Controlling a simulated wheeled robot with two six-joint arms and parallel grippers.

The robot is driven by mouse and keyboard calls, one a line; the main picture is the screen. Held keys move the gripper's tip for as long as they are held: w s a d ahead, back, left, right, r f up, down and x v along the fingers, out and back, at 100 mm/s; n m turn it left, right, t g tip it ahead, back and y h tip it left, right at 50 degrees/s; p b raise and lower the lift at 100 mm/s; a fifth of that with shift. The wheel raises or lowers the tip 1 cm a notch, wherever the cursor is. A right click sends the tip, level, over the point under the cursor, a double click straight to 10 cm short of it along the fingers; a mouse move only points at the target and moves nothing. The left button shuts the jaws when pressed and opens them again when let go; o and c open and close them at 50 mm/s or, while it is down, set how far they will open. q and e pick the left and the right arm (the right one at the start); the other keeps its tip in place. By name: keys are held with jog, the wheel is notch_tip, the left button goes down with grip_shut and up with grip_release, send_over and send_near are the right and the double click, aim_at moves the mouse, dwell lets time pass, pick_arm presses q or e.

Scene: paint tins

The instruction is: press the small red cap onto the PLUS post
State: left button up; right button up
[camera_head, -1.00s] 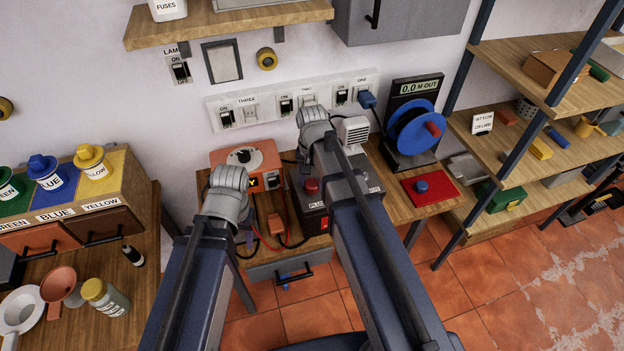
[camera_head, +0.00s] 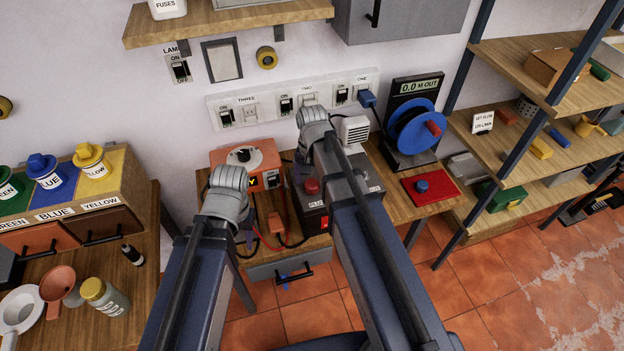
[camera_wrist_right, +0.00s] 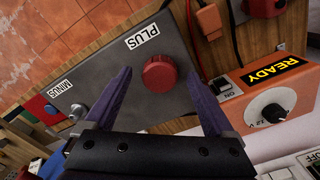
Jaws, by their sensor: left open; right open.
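The red cap (camera_wrist_right: 160,73) is round and sits at the PLUS label on the grey terminal box (camera_wrist_right: 190,30). It also shows in the head view (camera_head: 311,186). Whether it is pressed fully down on the post cannot be told, since the cap hides the post. My right gripper (camera_wrist_right: 158,80) is open, with one purple finger on each side of the cap and visible gaps to it.
The bare MINUS post (camera_wrist_right: 78,110) stands beside the left finger. An orange READY supply (camera_wrist_right: 275,90) with a knob is close on the right. Red and black leads and an orange plug (camera_wrist_right: 208,18) lie nearby. A blue reel (camera_head: 412,130) stands at the bench's right.

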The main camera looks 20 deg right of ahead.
notch_tip(320, 180, up, 8)
jog(key=p, duration=0.8)
jog(key=shift+f, duration=0.15)
jog(key=s+a+f+n+h+b, duration=0.1)
jog(key=s+a+f+n+b, duration=0.9)
jog(key=s, duration=0.4)
jog(key=shift+a+f+b, duration=0.2)
jog(key=shift+f+b, duration=0.5)
jog(key=shift+b, duration=0.25)
jog(key=shift+s, duration=0.1)
